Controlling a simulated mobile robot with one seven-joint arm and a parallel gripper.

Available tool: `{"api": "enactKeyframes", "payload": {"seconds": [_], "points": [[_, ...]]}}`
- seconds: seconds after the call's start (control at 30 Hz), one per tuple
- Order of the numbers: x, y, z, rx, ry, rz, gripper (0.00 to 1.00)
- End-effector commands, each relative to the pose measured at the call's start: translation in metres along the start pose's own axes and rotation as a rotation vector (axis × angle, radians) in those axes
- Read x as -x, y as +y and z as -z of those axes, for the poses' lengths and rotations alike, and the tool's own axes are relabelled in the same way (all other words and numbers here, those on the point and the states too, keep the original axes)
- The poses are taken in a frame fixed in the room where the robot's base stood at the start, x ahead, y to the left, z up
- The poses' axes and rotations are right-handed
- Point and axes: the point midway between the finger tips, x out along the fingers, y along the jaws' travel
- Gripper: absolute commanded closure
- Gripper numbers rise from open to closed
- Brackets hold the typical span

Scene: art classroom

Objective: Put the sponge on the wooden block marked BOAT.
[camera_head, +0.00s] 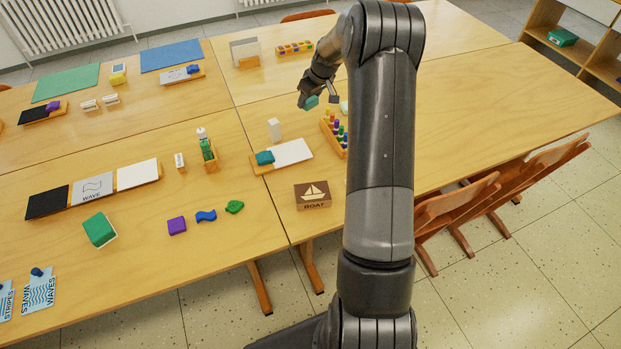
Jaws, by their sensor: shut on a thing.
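The wooden block marked BOAT (312,203) stands near the front edge of the table, left of my arm. My gripper (320,100) is farther back, above the table behind the block. It is shut on a small teal piece (311,102), which looks like the sponge. The piece is small in view and partly hidden by the fingers. Another teal piece (264,157) lies on the left part of a tray with a white panel (292,152).
A rack of coloured pegs (334,136) stands beside my arm, between gripper and block. A white upright piece (274,129) and a green bottle in a holder (208,152) stand to the left. Purple (177,225), blue (206,216) and green (235,207) pieces lie left of the block.

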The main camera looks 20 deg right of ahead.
Motion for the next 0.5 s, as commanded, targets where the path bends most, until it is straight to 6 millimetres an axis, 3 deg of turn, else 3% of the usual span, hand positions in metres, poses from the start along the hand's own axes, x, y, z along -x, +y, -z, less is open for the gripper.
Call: {"api": "enactKeyframes", "payload": {"seconds": [0.27,0.5], "points": [[0.046,-0.011,-0.074,0.254,0.0,0.107,0.68],[0.085,-0.036,-0.141,0.509,-0.001,0.212,0.68]]}}
